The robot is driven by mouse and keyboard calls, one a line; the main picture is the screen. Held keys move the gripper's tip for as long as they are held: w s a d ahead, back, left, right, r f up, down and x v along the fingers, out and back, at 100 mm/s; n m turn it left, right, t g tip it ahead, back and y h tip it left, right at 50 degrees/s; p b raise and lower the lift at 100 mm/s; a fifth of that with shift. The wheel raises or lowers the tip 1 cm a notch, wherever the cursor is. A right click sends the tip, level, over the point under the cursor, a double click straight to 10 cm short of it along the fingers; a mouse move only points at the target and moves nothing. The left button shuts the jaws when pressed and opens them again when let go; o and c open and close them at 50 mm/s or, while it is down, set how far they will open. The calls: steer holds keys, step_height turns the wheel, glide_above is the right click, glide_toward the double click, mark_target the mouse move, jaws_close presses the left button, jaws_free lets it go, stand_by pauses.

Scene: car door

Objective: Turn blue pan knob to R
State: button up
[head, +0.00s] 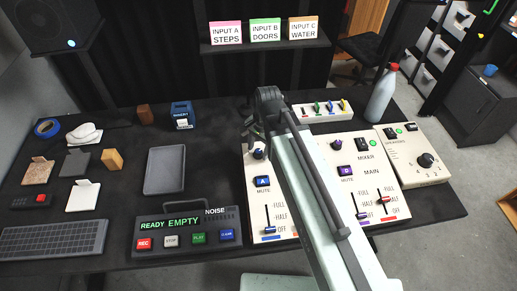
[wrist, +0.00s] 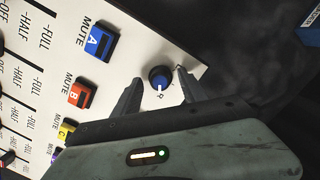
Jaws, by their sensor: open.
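The blue pan knob (wrist: 159,77) sits near the edge of the white mixer panel in the wrist view. A white mark on it points down in the picture, toward the printed letter R. In the head view the knob (head: 258,154) is above the blue A mute button. My gripper (wrist: 158,74) is open, with one finger on each side of the knob and a visible gap on both sides. In the head view my gripper (head: 255,128) is above the mixer's upper left corner, partly hidden by my arm.
The blue A button (wrist: 98,42), the orange B button (wrist: 80,94) and a yellow button (wrist: 67,130) lie left of the knob in the wrist view. In the head view a recorder (head: 187,230) and a grey tray (head: 165,170) stand left of the mixer (head: 285,215).

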mark_target(261, 152)
steer(key=r+p, duration=0.7)
steer(key=r, duration=0.1)
steer(key=shift+s+d+p, duration=0.1)
steer(key=shift+d+p, duration=0.3)
steer(key=shift+f, duration=0.15)
